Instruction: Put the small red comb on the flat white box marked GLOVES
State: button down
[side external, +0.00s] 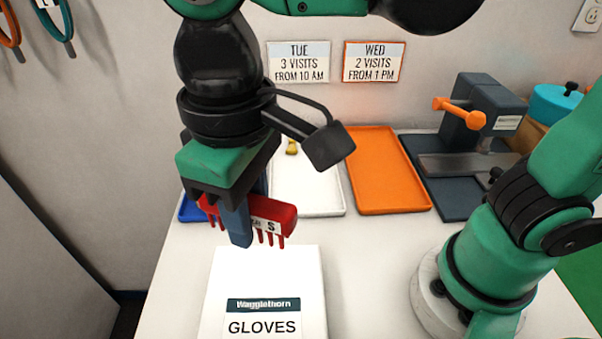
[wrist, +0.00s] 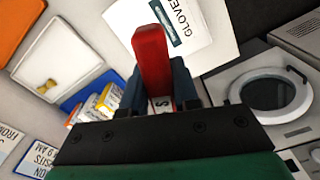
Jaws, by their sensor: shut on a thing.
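The small red comb (side external: 272,214) has a white label with an S and its teeth point down. My gripper (side external: 238,222) is shut on it and holds it in the air, above and near the back edge of the white box in the side view. In the wrist view the comb (wrist: 152,62) sticks out between the fingers of my gripper (wrist: 165,85). The flat white box marked GLOVES (side external: 262,275) lies on the table. It also shows in the wrist view (wrist: 215,25), beyond the comb. The box top looks bare.
A white tray (side external: 318,203) with a small yellow thing (side external: 292,147), an orange tray (side external: 385,170) and a blue tray (side external: 188,210) stand at the back. A dark machine with an orange handle (side external: 470,112) is at right. Orange-and-white containers (wrist: 100,103) show in the wrist view.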

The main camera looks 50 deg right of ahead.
aim_at(264, 294)
notch_tip(264, 294, down, 12)
jog(key=shift+r, duration=0.2)
dwell(0.4)
jog(key=shift+f, duration=0.15)
jog(key=c, duration=0.7)
grip_release()
jog(key=shift+o, duration=0.2)
